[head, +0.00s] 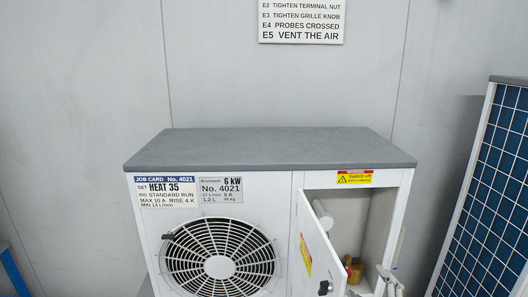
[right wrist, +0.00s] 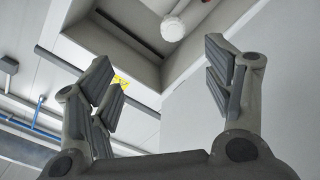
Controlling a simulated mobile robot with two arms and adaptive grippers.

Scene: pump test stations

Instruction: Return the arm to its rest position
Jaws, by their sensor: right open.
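My right gripper (right wrist: 160,85) is open in the right wrist view, its grey fingers spread wide with nothing between them. Past the fingertips is a recess with grey walls, and a white round-ended part (right wrist: 173,28) shows there. In the head view a pale jointed shape (head: 388,281) shows at the bottom edge in front of the open compartment; I cannot tell if it is part of my right arm. My left gripper is not in view.
A white unit (head: 285,200) with a grey top (head: 270,148) and fan grille (head: 219,262) stands ahead. Its small door (head: 316,250) is open, showing a white cylinder (head: 323,216) and a brass-coloured part (head: 355,272). A blue panel (head: 490,190) stands right.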

